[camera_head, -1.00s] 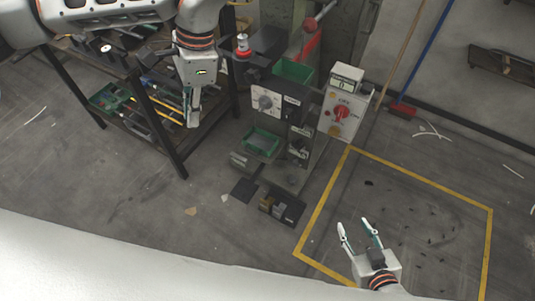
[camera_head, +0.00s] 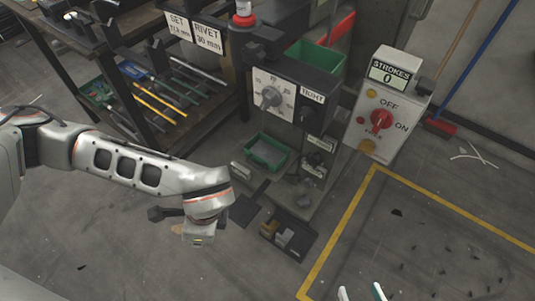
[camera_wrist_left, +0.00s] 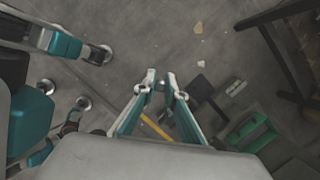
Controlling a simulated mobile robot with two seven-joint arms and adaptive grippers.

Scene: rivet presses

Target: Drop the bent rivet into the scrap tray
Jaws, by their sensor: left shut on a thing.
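My left gripper (camera_head: 198,236) points down over the floor, left of the press, its fingertips hidden in the head view. In the left wrist view, its fingers (camera_wrist_left: 162,84) are close together on a tiny piece, most likely the bent rivet, too small to make out its shape. A shallow green tray (camera_head: 267,152) sits low on the press front, right of and beyond this gripper; it also shows in the left wrist view (camera_wrist_left: 250,131). A second green bin (camera_head: 318,56) stands higher. I cannot tell which is the scrap tray. My right gripper (camera_head: 361,293) is open and apparently empty at the bottom edge.
The press has a dial panel (camera_head: 273,96) and a control box (camera_head: 383,112) with a red switch. A small block holder (camera_head: 288,236) lies low in front. A dark tool rack (camera_head: 160,85) stands at the left.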

